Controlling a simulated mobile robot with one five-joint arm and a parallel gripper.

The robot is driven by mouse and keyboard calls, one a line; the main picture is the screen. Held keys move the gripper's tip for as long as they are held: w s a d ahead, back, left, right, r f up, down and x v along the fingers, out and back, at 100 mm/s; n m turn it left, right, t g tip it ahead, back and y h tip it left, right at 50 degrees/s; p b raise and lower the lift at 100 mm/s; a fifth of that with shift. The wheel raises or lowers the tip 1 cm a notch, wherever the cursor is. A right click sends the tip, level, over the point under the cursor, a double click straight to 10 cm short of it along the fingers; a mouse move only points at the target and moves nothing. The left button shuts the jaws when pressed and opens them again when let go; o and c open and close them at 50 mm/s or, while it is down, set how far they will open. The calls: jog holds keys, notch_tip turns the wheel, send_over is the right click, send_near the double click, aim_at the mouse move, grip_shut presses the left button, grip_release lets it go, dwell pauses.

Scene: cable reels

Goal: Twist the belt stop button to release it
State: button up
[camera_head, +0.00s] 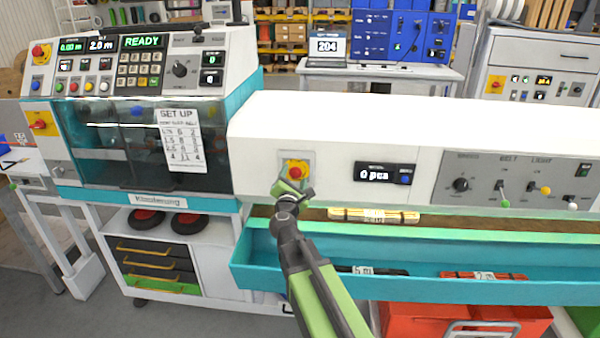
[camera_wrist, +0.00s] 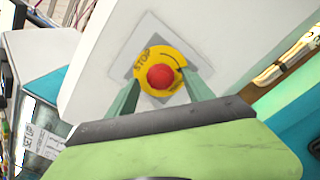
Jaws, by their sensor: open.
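The belt stop button (camera_head: 294,172) is a red knob on a yellow disc, set in a grey plate on the white machine front. In the wrist view the red knob (camera_wrist: 160,77) shows whole, with "STOP" printed on the yellow disc around it. My gripper (camera_head: 292,188) is just in front of and a little below the button in the head view. In the wrist view my open gripper's two fingers (camera_wrist: 160,92) stand to the left and right of the knob, with a gap on each side. I cannot tell how far the fingertips are from the plate.
A counter display (camera_head: 386,175) reading "0 pcs" sits right of the button. A panel with belt and light switches (camera_head: 510,185) is further right. A teal trough (camera_head: 420,285) with cable bundles runs below. Another red button (camera_head: 40,51) is at the upper left.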

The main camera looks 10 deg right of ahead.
jog(key=shift+w, duration=0.35)
jog(key=shift+s, duration=0.1)
